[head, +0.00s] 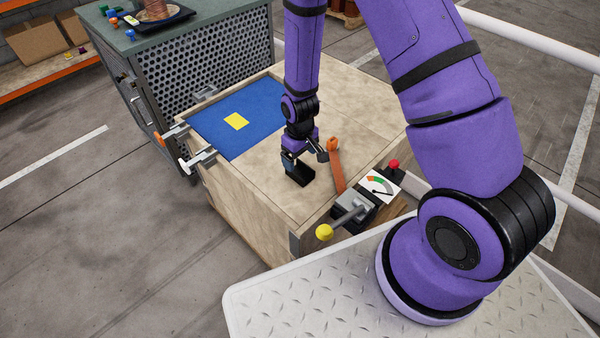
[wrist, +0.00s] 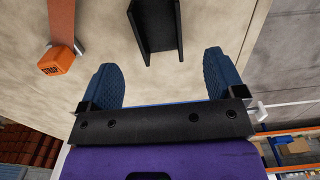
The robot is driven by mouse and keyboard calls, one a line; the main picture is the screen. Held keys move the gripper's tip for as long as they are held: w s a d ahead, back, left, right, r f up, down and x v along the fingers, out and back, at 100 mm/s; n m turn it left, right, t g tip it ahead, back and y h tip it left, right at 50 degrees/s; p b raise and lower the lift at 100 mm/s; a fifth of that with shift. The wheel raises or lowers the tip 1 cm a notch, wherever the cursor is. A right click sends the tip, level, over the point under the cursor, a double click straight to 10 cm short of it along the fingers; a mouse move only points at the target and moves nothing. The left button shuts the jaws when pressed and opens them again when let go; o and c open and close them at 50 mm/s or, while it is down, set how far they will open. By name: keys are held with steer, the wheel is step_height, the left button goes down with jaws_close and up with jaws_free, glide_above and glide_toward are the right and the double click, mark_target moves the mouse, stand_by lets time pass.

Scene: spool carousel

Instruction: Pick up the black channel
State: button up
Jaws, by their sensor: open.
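The black channel (wrist: 157,28) lies on the pale wooden top, with two raised side walls and a trough between them. Its near end faces my gripper (wrist: 160,72) in the wrist view, and its far end is cut off by the picture edge. The two blue fingers are spread wide, with the channel ahead of the gap between them and not touching either. In the head view my gripper (head: 304,155) is over the wooden top, and the channel (head: 300,175) shows dark just below it, partly hidden by the fingers.
An orange bar (head: 337,170) with a block-like end lies close to the right of the channel. A blue mat (head: 259,107) with a yellow patch covers the far left.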

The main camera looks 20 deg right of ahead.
mark_target(300, 175)
steer(key=shift+w+f, duration=0.1)
steer(key=shift+f, duration=3.15)
steer(key=c, duration=1)
